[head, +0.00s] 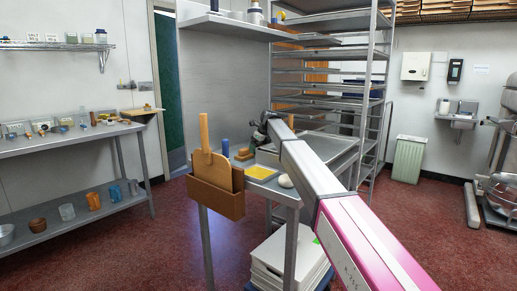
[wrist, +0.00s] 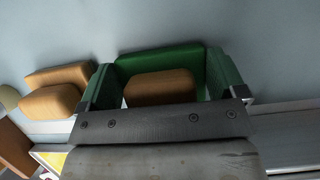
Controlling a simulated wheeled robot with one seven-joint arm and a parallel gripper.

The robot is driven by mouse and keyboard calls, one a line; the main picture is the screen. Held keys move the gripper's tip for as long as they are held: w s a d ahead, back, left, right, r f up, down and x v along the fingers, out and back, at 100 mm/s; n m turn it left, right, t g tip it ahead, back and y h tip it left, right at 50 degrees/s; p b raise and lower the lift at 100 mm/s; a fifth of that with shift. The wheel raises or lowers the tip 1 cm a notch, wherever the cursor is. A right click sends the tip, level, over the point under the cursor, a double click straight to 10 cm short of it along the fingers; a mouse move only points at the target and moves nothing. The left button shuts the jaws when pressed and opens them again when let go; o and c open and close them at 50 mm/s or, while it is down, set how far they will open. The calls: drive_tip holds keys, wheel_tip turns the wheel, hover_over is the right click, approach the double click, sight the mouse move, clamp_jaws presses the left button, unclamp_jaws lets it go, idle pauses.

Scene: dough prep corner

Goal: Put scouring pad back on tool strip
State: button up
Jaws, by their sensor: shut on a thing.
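The scouring pad (wrist: 205,58) looks like a green slab with a brown block (wrist: 158,86) on its near face. It sits in my gripper (wrist: 163,85), whose dark green fingers are shut on its two ends in the wrist view. The pad cannot be made out there. I cannot pick out the tool strip with certainty in either view.
Stacked brown blocks (head: 243,155) stand left of my gripper, also in the wrist view (wrist: 60,77). A blue bottle (head: 226,147), yellow sheet (head: 260,172) and pale round thing (head: 285,181) are close by. A wooden holder (head: 217,197) with a paddle (head: 204,135) hangs at the bench's front left.

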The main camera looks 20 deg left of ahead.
drive_tip(key=o, duration=0.7)
drive_tip(key=shift+f, duration=0.1)
drive_tip(key=v, duration=1.2)
